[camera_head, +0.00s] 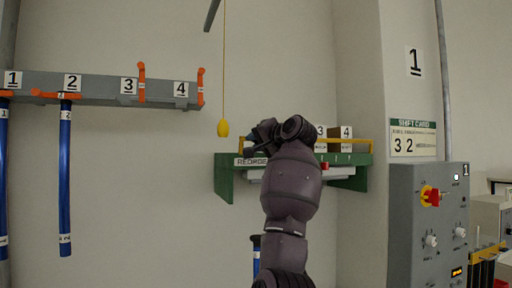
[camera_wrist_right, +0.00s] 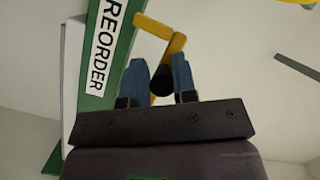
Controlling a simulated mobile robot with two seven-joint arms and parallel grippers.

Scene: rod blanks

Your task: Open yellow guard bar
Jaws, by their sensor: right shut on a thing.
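The yellow guard bar (camera_head: 360,142) runs along the front of a green shelf (camera_head: 224,178) marked REORDER. My right arm hides its left part in the head view. In the right wrist view the bar (camera_wrist_right: 174,50) bends toward me and ends in a black grip (camera_wrist_right: 161,84). My right gripper (camera_head: 259,138) is at the left end of the shelf. In the wrist view its two blue fingers (camera_wrist_right: 160,77) are shut on the black grip, one on each side. My left gripper is not in view.
Boxes labelled 3 and 4 (camera_head: 341,133) stand on the shelf. A yellow pull knob (camera_head: 223,128) hangs on a cord just left of my gripper. A grey rack (camera_head: 100,90) holds blue rods (camera_head: 65,180) at left. A grey control panel (camera_head: 428,225) stands at right.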

